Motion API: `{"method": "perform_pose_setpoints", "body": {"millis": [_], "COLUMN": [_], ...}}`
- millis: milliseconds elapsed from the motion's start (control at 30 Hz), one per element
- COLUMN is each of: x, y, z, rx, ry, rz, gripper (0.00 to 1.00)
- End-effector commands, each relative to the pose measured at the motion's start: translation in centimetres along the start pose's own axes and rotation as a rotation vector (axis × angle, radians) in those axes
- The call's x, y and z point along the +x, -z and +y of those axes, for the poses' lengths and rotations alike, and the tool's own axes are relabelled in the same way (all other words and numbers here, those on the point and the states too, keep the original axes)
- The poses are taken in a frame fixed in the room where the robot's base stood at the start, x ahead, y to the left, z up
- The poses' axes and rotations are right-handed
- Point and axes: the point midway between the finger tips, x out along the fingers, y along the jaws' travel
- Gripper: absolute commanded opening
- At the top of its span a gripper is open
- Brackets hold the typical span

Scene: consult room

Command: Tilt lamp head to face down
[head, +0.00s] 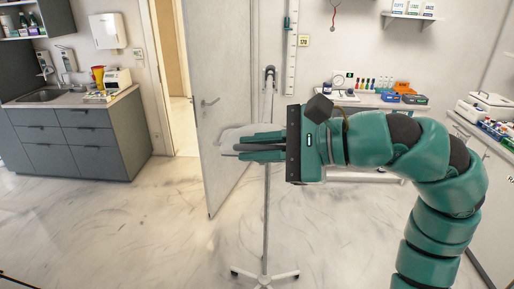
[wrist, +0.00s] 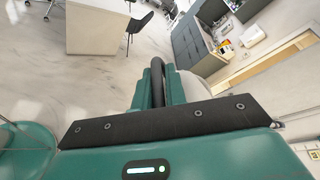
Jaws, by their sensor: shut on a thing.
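The lamp stands on a thin grey pole (head: 266,215) with a white wheeled base. Its pale, rounded lamp head (head: 232,133) shows behind and left of my fingers; much of it is hidden, so I cannot tell its exact tilt. My gripper (head: 250,147) reaches in from the right, level, with its fingers shut on a dark bar (head: 240,147) at the lamp head, which looks like its handle.
A half-open door (head: 219,100) stands behind the lamp. Grey cabinets (head: 80,135) with a sink are at the left. A side counter (head: 365,98) with bottles and boxes is at the back right. The marble floor (head: 150,225) around the base is clear.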

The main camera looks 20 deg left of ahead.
Motion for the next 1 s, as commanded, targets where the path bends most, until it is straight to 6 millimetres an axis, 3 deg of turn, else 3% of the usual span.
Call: {"method": "perform_pose_setpoints", "body": {"millis": [1000], "x": [1.2], "y": [2.9], "z": [5.2], "rx": [-0.431], "ry": [0.171], "rz": [0.003], "gripper": [0.00]}}
